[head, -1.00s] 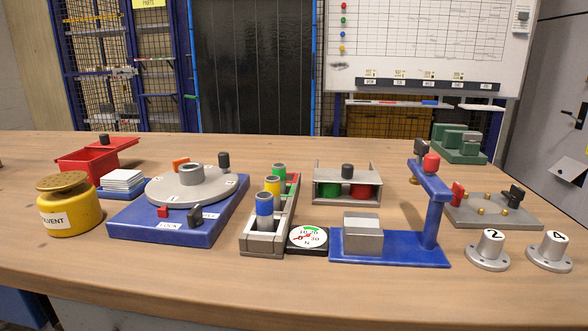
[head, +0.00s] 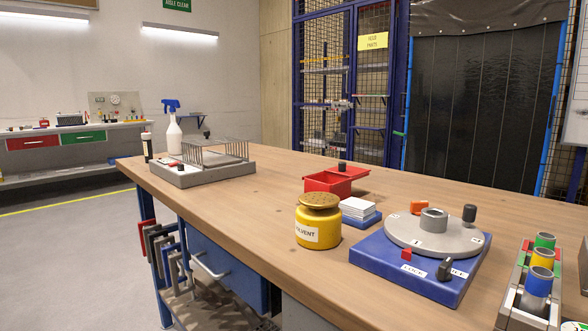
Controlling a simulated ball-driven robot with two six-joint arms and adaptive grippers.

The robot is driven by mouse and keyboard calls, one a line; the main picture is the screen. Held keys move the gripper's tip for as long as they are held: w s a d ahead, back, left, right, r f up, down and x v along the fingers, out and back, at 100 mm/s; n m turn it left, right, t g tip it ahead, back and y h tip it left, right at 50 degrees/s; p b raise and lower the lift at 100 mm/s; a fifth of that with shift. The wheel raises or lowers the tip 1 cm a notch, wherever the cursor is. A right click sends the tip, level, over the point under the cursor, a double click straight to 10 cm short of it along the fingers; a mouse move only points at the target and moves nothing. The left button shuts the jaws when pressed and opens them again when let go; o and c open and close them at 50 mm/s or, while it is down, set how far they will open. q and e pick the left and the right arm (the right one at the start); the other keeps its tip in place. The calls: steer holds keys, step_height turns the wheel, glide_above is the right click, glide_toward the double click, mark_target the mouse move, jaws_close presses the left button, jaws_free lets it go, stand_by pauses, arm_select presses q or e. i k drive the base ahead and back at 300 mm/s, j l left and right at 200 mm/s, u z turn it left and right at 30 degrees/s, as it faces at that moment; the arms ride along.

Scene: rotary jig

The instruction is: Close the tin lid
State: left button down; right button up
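A red tin (head: 325,184) stands on the bench just right of the picture's middle. Its red lid (head: 352,172), with a black knob (head: 342,167), sits off to the back right of the tin. Part of the tin's opening shows at the front left, so the tin is not fully covered. Whether the lid is hinged or slides I cannot tell. Neither of my grippers is in the head view.
A yellow solvent can (head: 318,231) stands in front of the tin, with white cards on a blue tray (head: 361,219) beside it. A blue rotary jig (head: 415,276) is at right. A spray bottle (head: 173,134) and wire rack (head: 214,153) stand left. Bench between is clear.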

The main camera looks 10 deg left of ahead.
mark_target(343, 169)
steer(key=i+j, duration=0.15)
steer(key=j, duration=0.15)
steer(key=i+j+z, duration=0.1)
steer(key=j, duration=0.25)
steer(key=i+j, duration=0.15)
steer(key=j, duration=0.15)
steer(key=i+j, duration=0.15)
steer(key=j, duration=0.2)
steer(key=z, duration=0.05)
